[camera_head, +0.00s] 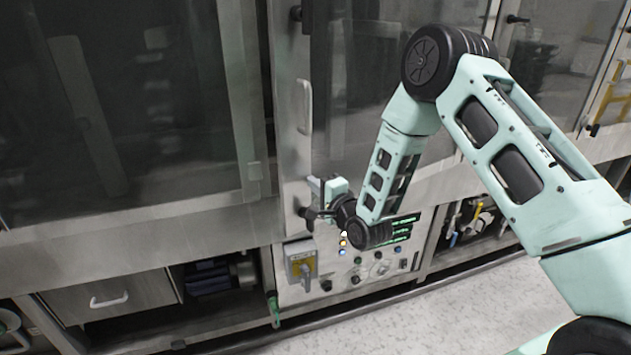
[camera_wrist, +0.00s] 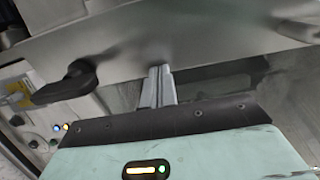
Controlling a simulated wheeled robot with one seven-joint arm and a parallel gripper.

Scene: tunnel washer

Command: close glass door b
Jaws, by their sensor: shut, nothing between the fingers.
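Large glass doors in metal frames fill the head view; I cannot read which is b. One glass door (camera_head: 352,85) stands behind my arm, and another (camera_head: 130,110) lies to its left. My gripper (camera_head: 315,184) is at the lower left of the door behind my arm, close to its metal frame. In the wrist view my gripper (camera_wrist: 159,72) is shut and empty, its fingertips at or very near the metal surface. A black latch handle (camera_wrist: 65,85) sits left of the fingers. Whether the fingers touch the metal is unclear.
A control panel with a yellow-grey rotary switch (camera_head: 301,266) and small lights is below my gripper. A metal bar handle (camera_head: 304,105) is on the post above. A drawer (camera_head: 110,298) is at lower left. Light speckled floor (camera_head: 440,318) is open in front.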

